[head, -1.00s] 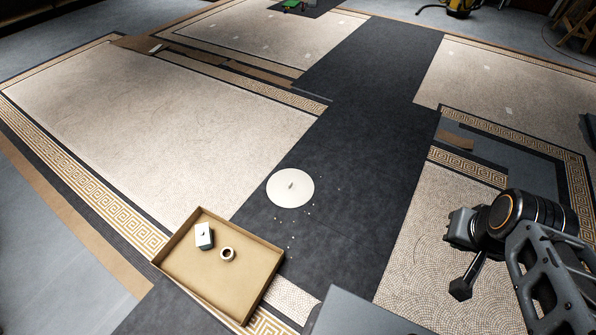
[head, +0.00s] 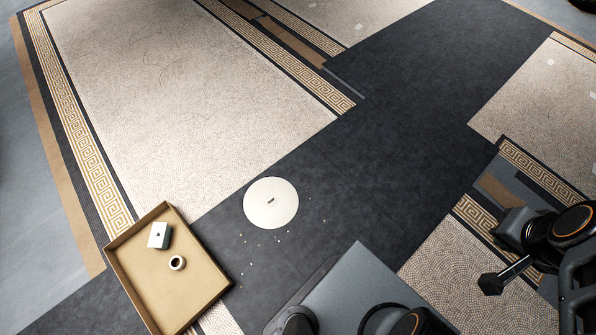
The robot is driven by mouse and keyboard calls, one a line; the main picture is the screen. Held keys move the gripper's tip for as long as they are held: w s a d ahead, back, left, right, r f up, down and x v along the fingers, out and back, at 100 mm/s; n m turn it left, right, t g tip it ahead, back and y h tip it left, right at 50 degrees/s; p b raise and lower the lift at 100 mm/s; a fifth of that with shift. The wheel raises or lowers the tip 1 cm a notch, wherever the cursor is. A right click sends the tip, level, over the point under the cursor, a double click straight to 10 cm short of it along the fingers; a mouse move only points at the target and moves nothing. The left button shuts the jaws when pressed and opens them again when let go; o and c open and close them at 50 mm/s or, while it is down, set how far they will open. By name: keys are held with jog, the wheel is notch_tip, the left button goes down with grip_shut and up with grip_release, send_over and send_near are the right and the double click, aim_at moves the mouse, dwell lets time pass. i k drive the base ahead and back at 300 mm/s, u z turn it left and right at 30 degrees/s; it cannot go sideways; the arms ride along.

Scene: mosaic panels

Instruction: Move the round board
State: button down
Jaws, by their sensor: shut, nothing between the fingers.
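The round board (head: 271,215) is a flat white disc with a small dark mark or handle at its middle. It lies on the dark strip of floor, left of centre in the head view. My gripper (head: 490,284) is at the right side of the view, well apart from the board, over the pale mosaic. It is shut, with nothing held. Nothing covers the board.
A shallow tan tray (head: 125,264) stands at the lower left, holding a small pale box (head: 159,235) and a ring-shaped roll (head: 177,263). Small pale bits are scattered beside the board. The dark strip beyond the board is clear.

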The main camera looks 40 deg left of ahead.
aim_at(270, 202)
jog(key=i, duration=1.6)
jog(key=u, duration=3.65)
jog(key=i, duration=1)
jog(key=u, duration=0.05)
